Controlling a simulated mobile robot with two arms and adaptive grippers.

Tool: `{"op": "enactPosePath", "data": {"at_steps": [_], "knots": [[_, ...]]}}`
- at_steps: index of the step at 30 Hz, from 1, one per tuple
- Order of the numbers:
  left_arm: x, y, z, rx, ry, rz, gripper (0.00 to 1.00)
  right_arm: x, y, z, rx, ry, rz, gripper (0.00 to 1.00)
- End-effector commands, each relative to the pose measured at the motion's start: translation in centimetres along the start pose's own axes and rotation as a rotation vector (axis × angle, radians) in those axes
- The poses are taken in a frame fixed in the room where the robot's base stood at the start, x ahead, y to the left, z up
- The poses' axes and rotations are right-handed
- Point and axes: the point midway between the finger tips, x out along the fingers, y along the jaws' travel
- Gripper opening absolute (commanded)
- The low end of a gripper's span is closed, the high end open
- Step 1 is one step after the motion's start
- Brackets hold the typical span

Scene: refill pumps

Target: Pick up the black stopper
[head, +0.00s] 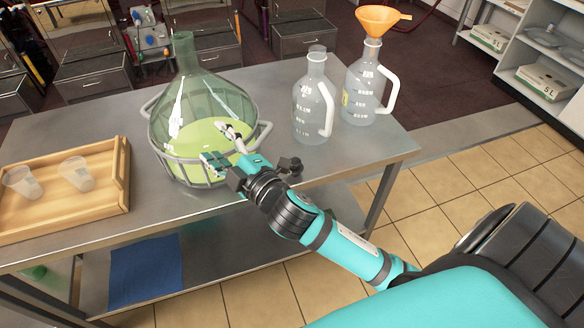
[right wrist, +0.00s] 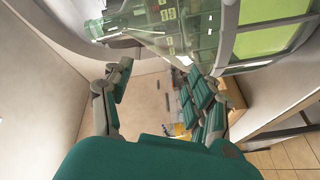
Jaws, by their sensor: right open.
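No black stopper can be made out with certainty. A small dark knobbed shape (head: 290,165) shows beside my right wrist in the head view; I cannot tell whether it is a stopper on the table or part of my arm. My right gripper (head: 226,146) is open, with nothing seen between its fingers, in front of the big green glass flask (head: 198,95). In the right wrist view its spread fingers (right wrist: 158,85) show below the flask (right wrist: 205,30). My left gripper is not in view.
The flask holds yellow-green liquid and sits in a wire basket (head: 180,178) on the metal table (head: 345,160). Two clear jugs stand at right, the farther with an orange funnel (head: 381,19). A wooden tray (head: 125,175) with two cups is at left. The table's front edge is close.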

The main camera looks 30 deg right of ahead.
Motion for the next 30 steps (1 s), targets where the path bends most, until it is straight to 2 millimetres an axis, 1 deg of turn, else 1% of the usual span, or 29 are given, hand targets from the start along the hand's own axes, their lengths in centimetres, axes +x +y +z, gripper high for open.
{"op": "enactPosePath", "data": {"at_steps": [1,2,3,5,6,7,8,9,10,11,12,13,14,15,16,17,18,19,20,21,22,23,24,25,26,27,30], "knots": [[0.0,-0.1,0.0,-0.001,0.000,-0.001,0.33,0.9,1.3,-2.0,-0.090,0.091,0.048,0.58],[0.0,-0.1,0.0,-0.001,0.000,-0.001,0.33,1.3,2.0,-3.2,-0.145,0.145,0.077,0.58],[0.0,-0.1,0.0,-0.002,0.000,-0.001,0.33,1.7,2.8,-5.1,-0.226,0.225,0.116,0.58],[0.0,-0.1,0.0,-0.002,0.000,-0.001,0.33,2.1,3.8,-8.1,-0.365,0.357,0.179,0.58],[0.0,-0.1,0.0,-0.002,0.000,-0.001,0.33,2.1,4.2,-10.1,-0.470,0.453,0.222,0.58],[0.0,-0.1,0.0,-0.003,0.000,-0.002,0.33,2.0,4.4,-11.7,-0.557,0.530,0.256,0.58],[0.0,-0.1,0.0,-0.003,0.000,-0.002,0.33,1.8,4.3,-13.1,-0.649,0.611,0.287,0.58],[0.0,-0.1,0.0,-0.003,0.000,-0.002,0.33,1.3,3.9,-14.9,-0.781,0.723,0.327,0.58],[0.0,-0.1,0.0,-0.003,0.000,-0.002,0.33,0.9,3.4,-15.9,-0.883,0.809,0.354,0.58],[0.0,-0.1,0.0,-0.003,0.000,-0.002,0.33,0.5,2.7,-16.7,-0.987,0.894,0.376,0.58],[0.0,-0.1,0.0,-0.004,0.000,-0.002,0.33,-0.1,1.6,-17.3,-1.125,1.007,0.397,0.58],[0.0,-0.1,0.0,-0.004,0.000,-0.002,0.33,-0.5,0.8,-17.4,-1.228,1.091,0.408,0.58],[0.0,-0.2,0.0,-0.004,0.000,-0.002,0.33,-0.9,-0.2,-17.1,-1.330,1.174,0.412,0.58],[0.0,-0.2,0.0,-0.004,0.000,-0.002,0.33,-1.2,-1.4,-16.3,-1.467,1.284,0.408,0.58],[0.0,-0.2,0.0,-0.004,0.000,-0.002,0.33,-1.4,-2.2,-15.2,-1.567,1.367,0.395,0.58],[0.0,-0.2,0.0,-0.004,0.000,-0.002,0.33,-1.6,-3.0,-13.9,-1.667,1.448,0.375,0.58],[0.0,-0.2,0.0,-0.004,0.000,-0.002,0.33,-1.6,-3.6,-11.8,-1.794,1.555,0.334,0.58],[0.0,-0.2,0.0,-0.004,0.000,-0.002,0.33,-1.6,-3.9,-9.9,-1.886,1.634,0.292,0.58],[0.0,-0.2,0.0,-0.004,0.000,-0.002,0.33,-1.5,-3.9,-7.7,-1.972,1.712,0.239,0.58],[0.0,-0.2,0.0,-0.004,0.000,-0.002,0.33,-1.4,-3.5,-4.7,-2.078,1.813,0.154,0.58],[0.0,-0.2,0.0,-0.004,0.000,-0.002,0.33,-1.4,-3.0,-2.4,-2.145,1.884,0.082,0.58],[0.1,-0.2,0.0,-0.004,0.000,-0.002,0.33,-1.4,-2.2,-0.2,-2.203,1.948,0.005,0.58],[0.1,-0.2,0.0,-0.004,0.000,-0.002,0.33,-1.4,-1.0,2.6,-2.262,2.025,-0.103,0.58],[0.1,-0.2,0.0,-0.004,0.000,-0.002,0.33,-1.5,0.0,4.5,-2.296,2.076,-0.185,0.58],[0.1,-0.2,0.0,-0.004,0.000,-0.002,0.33,-1.7,1.1,6.2,2.300,-2.103,0.263,0.58],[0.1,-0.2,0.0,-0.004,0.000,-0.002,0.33,-1.9,2.6,8.3,2.233,-2.071,0.354,0.58],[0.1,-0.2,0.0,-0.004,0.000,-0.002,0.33,-2.8,6.0,12.1,2.097,-2.018,0.532,0.58]]}}
